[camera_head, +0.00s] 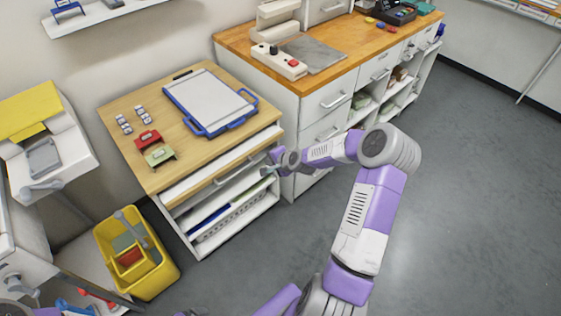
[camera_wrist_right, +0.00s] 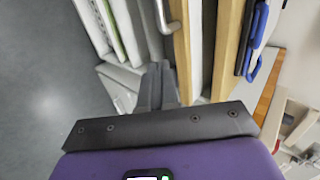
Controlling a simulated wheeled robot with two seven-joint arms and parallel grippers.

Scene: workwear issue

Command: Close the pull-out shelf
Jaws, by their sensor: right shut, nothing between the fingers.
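The pull-out shelf (camera_head: 222,162) is a pale board under the wooden top of the small cabinet. It sticks out a little past the top's front edge, and its front has a metal handle (camera_head: 232,176). In the right wrist view the shelf (camera_wrist_right: 196,45) and its handle (camera_wrist_right: 176,22) run up the picture. My right gripper (camera_head: 270,169) is shut and empty at the right end of the shelf front. Its fingers (camera_wrist_right: 158,78) are close to the front; I cannot tell if they touch. My left gripper is not clearly visible.
A blue-framed clipboard (camera_head: 210,101), red and green items and small pieces lie on the cabinet top (camera_head: 120,107). Lower shelves hold a basket (camera_head: 232,217). A yellow bin (camera_head: 150,281) stands to the left, a long counter (camera_head: 345,68) to the right. The floor (camera_head: 460,160) at right is clear.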

